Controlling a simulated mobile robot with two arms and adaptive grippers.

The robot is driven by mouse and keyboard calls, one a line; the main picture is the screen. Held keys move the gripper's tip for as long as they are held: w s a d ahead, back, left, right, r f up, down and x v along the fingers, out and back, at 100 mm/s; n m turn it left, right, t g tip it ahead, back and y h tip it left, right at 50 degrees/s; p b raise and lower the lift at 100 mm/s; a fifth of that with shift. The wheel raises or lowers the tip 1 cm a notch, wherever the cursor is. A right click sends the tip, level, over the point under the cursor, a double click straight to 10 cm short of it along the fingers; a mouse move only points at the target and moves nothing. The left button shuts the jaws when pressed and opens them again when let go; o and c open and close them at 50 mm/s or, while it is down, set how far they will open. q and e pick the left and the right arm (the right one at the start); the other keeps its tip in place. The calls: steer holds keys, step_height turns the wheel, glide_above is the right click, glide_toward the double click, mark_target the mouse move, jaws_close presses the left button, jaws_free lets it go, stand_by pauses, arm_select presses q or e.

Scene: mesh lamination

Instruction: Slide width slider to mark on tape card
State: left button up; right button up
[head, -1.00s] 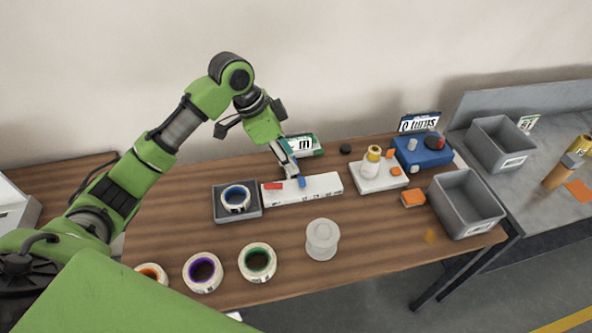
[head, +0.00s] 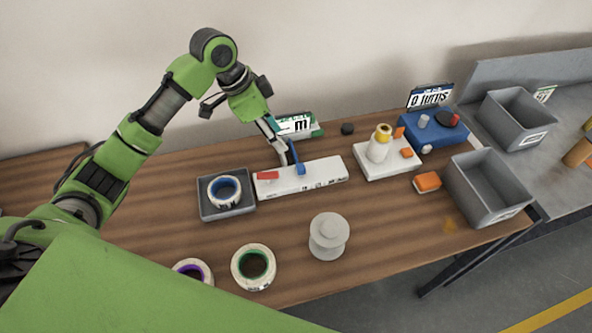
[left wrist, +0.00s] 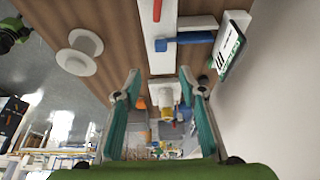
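The white slider bar (head: 325,173) lies on the wooden table with a red block (head: 267,176) near its left end. The blue width slider (head: 299,168) sits near the bar's middle, with an arm reaching towards the back. My left gripper (head: 284,156) is just behind and left of the blue slider. In the left wrist view its two teal fingers (left wrist: 160,75) are spread apart with nothing between them, and the blue slider (left wrist: 185,40) lies ahead of them. A card (head: 296,125) with a dark letter stands behind the bar; it also shows in the left wrist view (left wrist: 231,47). My right gripper is not in view.
A grey tray (head: 208,211) with a blue-cored tape roll is left of the bar. A grey spool (head: 329,237) and a green-cored roll (head: 254,267) stand in front. A white block with a bottle (head: 378,150), a blue box (head: 430,135) and a grey bin (head: 480,200) are right.

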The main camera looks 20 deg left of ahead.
mark_target(298, 167)
arm_select(q)
steer(key=p+x, duration=0.1)
steer(key=x, duration=0.8)
steer(key=p+x, duration=0.1)
steer(key=x, duration=0.4)
steer(key=shift+a+f+p, duration=0.2)
steer(key=shift+f+p, duration=0.1)
steer(key=shift+f, duration=0.3)
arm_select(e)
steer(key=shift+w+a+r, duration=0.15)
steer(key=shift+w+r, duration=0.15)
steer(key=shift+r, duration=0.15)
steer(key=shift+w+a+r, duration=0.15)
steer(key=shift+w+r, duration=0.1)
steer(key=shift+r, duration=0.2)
arm_select(q)
jaws_close()
steer(key=shift+d, duration=0.1)
